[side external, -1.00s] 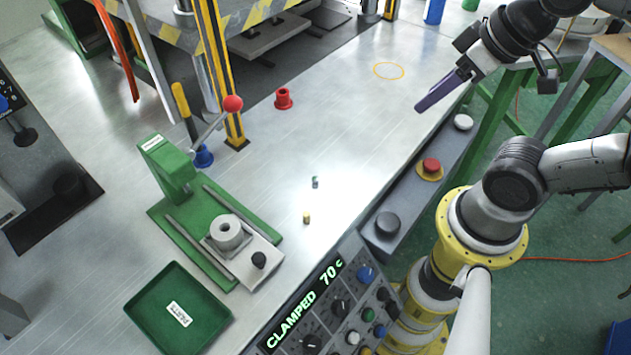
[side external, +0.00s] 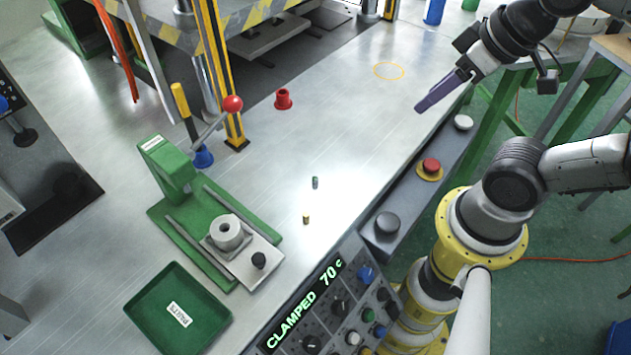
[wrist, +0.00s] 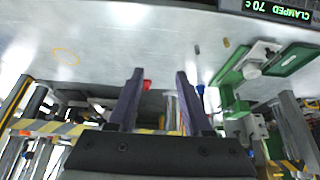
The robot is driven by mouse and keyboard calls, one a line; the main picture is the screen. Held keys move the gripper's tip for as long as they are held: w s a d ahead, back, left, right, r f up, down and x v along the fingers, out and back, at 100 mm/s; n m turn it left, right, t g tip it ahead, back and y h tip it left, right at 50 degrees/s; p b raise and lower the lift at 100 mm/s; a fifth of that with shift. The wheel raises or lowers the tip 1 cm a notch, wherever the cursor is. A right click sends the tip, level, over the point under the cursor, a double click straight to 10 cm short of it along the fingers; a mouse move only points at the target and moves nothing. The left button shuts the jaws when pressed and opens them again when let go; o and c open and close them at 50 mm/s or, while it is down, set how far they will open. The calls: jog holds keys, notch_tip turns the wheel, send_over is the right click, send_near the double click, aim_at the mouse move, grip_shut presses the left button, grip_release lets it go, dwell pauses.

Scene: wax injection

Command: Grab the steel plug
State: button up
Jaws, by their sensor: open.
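The steel plug (side external: 315,183) is a small dark grey cylinder standing on the metal bench, near the middle of the side external view. It also shows in the wrist view (wrist: 197,50) as a small dark peg, up and to the right of my fingertips. My gripper (side external: 419,107) is high above the bench to the right of the plug and well apart from it. In the wrist view its two purple fingers (wrist: 159,74) are spread with nothing between them.
A small brass-coloured plug (side external: 306,218) stands close to the steel one. A green clamp press (side external: 166,170) and green tray (side external: 150,322) are left. A red part (side external: 283,99) and blue part (side external: 203,156) stand farther back. A control panel (side external: 325,310) edges the front.

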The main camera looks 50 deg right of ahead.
jog(key=shift+o, duration=0.2)
jog(key=n+g, duration=0.6)
jog(key=n, duration=0.9)
send_over(316, 178)
notch_tip(316, 178, down, 7)
jog(key=f, duration=0.8)
jog(key=shift+s, duration=0.2)
jog(key=shift+w+f, duration=0.2)
jog(key=shift+f, duration=2.75)
